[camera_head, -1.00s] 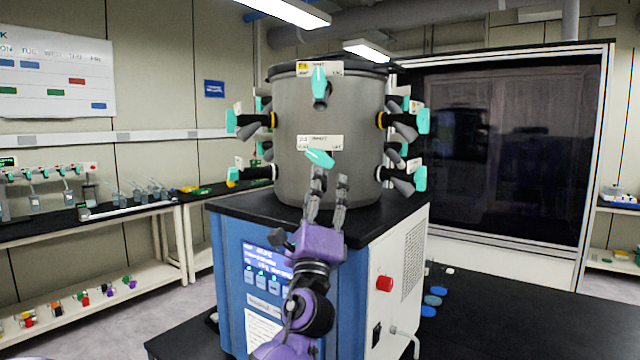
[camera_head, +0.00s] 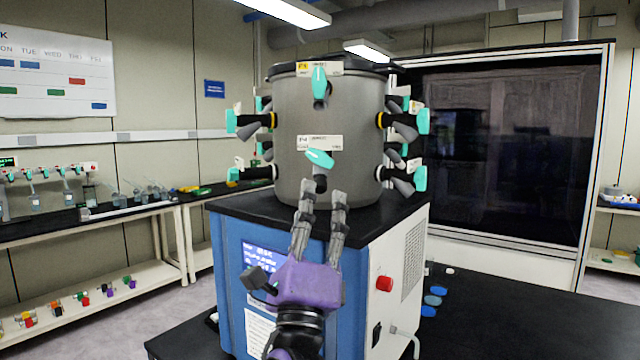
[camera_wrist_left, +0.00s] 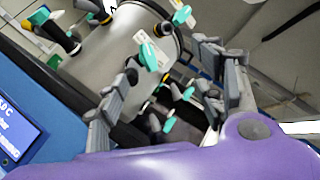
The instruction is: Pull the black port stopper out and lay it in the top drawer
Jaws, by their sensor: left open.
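My left gripper (camera_head: 323,194) is open in front of the grey drum, its two fingers pointing up and away. Just above the fingertips is the lower front port, with a teal handle (camera_head: 320,158) and a round black end (camera_head: 320,184) facing me. This may be the black stopper; several other ports also have black parts, so I cannot be sure. The gap between the fingers looks empty. In the left wrist view the open fingers (camera_wrist_left: 170,82) frame the drum and teal-handled ports. No drawer is in view. My right gripper is not in view.
The drum (camera_head: 350,120) stands on a blue and white cabinet (camera_head: 385,270) with a red knob (camera_head: 384,284). More ports with teal handles (camera_head: 421,121) stick out on both sides. A dark bench (camera_head: 520,310) extends right. A side bench (camera_head: 130,212) with glassware stands left.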

